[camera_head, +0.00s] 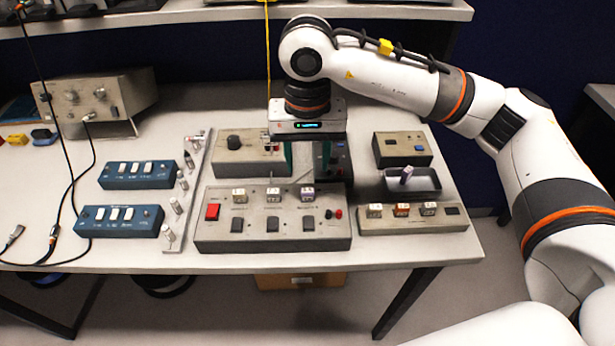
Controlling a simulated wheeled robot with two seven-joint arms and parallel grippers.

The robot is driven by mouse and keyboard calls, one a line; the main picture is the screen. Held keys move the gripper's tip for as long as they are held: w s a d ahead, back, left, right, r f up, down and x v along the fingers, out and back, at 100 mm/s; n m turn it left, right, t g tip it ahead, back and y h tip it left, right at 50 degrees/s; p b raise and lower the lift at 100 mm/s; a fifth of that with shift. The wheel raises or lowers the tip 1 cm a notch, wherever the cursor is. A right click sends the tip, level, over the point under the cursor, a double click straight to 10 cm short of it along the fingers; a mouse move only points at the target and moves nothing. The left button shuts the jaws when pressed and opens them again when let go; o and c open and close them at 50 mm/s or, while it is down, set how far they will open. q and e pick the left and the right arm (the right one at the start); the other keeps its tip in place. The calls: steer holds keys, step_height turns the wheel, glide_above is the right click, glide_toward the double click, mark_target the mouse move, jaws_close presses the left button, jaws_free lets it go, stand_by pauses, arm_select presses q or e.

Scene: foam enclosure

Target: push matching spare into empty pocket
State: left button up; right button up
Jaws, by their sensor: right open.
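A grey panel box (215,237) stands at the front middle of the table. Three small light blocks sit along its top: a left one (239,196), a middle one (273,195) and a right one with a purple tint (307,194). A narrow grey rack (385,226) to its right holds three small blocks, pale (375,210), orange-marked (402,210) and pale (429,209). A dark square (452,211) is at the rack's right end; I cannot tell whether it is a pocket. My right gripper (309,176) points down, open, behind the panel's right block. My left gripper is out of view.
Grey boxes stand behind (233,163) and at back right (402,150). Blue switch boxes (118,222) and a rail with upright pegs (199,190) stand left.

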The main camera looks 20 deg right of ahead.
steer(key=shift+r, duration=2.3)
steer(key=shift+f, duration=0.1)
